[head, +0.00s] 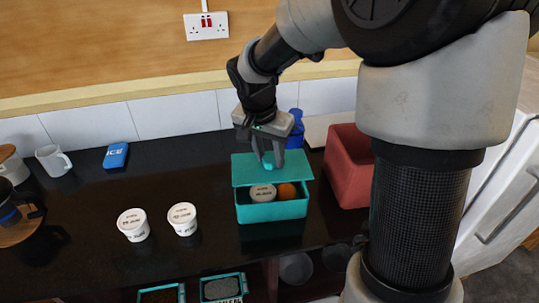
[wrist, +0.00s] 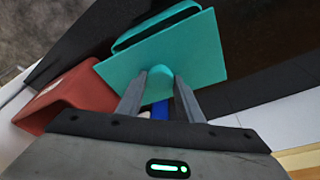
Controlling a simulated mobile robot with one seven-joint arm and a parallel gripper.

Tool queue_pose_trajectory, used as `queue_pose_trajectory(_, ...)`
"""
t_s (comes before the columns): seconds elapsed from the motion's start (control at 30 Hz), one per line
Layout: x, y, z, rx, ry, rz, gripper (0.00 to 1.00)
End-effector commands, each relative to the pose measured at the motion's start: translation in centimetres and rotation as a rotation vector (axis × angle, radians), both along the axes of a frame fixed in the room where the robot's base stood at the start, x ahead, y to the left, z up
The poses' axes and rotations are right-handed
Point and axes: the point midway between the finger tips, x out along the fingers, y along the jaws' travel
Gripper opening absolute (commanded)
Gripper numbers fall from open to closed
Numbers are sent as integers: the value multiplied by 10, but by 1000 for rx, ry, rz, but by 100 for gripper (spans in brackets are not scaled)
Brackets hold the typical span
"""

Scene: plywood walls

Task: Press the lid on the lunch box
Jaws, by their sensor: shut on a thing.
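The teal lunch box (head: 268,212) stands on the dark counter with its top partly uncovered. Inside it I see a round pale tub (head: 263,193) and an orange ball-like thing (head: 287,191). The flat teal lid (head: 243,168) is held above the back part of the box; the front of the box is open to view. My gripper (head: 267,160) is shut on the lid's small knob, which also shows in the wrist view between the fingertips (wrist: 160,78). The lid (wrist: 195,50) hides most of the box there. Whether the lid touches the box's back rim I cannot tell.
A red bin (head: 348,170) stands close at the right of the box, and a blue bottle (head: 296,128) behind it. Two white tubs (head: 133,224) (head: 182,218) stand to the left. A blue ice pack (head: 116,156) and a white mug (head: 53,160) are farther left.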

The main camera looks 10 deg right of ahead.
Motion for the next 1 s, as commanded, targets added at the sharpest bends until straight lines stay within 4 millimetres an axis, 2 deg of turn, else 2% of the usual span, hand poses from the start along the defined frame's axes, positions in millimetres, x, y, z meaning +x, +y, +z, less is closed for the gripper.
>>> queue_pose_trajectory(0.1,0,0,-11,0,0,1,11)
queue_pose_trajectory(1.0,0,0,-64,0,0,0,11)
